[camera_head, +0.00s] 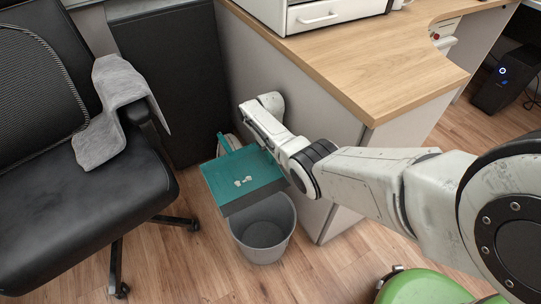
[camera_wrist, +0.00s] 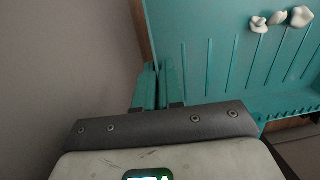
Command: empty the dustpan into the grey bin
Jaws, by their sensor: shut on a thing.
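A teal dustpan (camera_head: 225,176) with a dark front lip is held above the grey bin (camera_head: 262,244), its lip over the bin's back rim. Several small white crumpled scraps (camera_head: 243,181) lie together on the pan; they also show at the upper right of the wrist view (camera_wrist: 281,18). The pan looks only slightly tilted. The bin stands open on the floor, and its visible inside looks empty. My gripper (camera_wrist: 160,88) is shut on the dustpan's handle; in the head view the arm's wrist mostly hides the grip.
A wooden-topped counter (camera_head: 375,65) with a grey side panel stands close right of the bin. A black office chair (camera_head: 50,190) with a grey cloth (camera_head: 110,115) is at left. A green rounded object (camera_head: 425,290) is at lower right. Floor in front of the bin is clear.

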